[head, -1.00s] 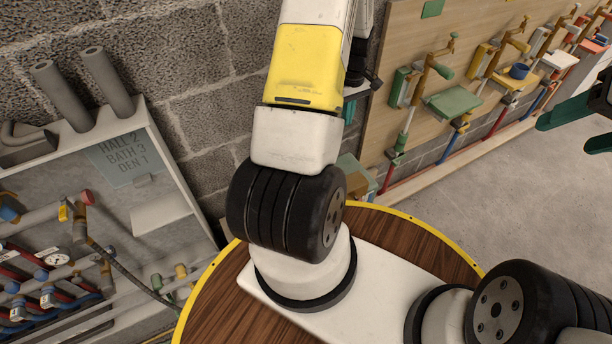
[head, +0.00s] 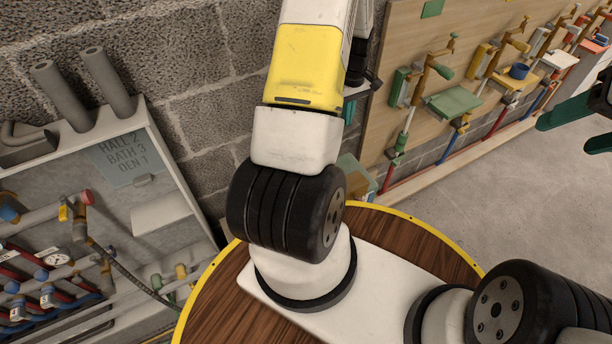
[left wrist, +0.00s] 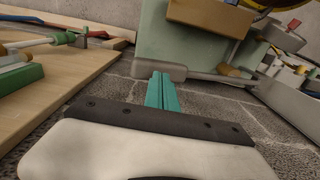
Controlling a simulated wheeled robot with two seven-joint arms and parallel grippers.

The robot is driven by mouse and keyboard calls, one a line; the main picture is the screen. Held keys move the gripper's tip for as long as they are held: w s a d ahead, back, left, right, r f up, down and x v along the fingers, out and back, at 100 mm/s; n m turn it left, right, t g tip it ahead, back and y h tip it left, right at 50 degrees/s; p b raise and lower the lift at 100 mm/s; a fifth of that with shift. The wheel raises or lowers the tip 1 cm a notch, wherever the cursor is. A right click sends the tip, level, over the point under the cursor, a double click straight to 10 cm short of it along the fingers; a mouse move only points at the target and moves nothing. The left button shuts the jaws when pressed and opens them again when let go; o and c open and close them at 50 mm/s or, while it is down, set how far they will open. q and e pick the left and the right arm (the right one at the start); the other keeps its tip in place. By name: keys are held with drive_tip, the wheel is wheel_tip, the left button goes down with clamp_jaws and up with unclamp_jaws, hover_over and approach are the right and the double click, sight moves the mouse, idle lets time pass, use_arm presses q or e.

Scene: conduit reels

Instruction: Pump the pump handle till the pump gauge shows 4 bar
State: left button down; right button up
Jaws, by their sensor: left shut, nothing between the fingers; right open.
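My left gripper (left wrist: 163,92) shows in the left wrist view with its teal fingers together and nothing between them. They point at the foot of a pale green body (left wrist: 185,45), possibly the pump; I cannot tell whether they touch it. A tan block (left wrist: 212,14) sits at its top. In the head view a pale green box (head: 357,174) stands behind my left arm, mostly hidden. Only a teal bit of my left gripper (head: 349,110) shows there. A small white dial gauge (head: 57,259) is on the left pipework; its reading is too small. I cannot make out the pump handle. My right gripper (head: 578,122) is open and empty.
A grey pipe panel (head: 165,150) with a hose and valves stands at the left against a block wall. A wooden board (head: 410,40) with several clamps and coloured handles lines the right wall. Open grey floor (head: 440,205) lies in front of that board.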

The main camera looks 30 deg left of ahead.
use_arm(q)
drive_tip(key=shift+s+f, duration=0.1)
drive_tip(key=shift+f, duration=3.7)
drive_tip(key=shift+r, duration=3.85)
drive_tip(key=shift+f, duration=0.15)
